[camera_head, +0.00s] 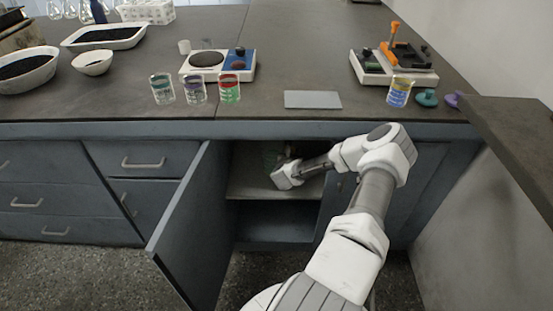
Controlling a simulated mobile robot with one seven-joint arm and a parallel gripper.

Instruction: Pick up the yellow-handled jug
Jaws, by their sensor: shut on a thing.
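My gripper (283,160) is inside the open cabinet under the bench, above its upper shelf (243,188). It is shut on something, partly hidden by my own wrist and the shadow. A dark greenish vessel (271,152) shows right at the fingers, just under the bench top. It may be the jug, but I cannot make out a yellow handle. Whether the vessel stands on the shelf or is lifted is too dark and small to tell.
The cabinet door (190,225) stands open on the left. My arm enters from the right. On the bench top are several glass beakers (196,93), a white two-plate device (218,65), a grey plate (312,99) and another device (394,66). A dark ledge (515,135) juts out at right.

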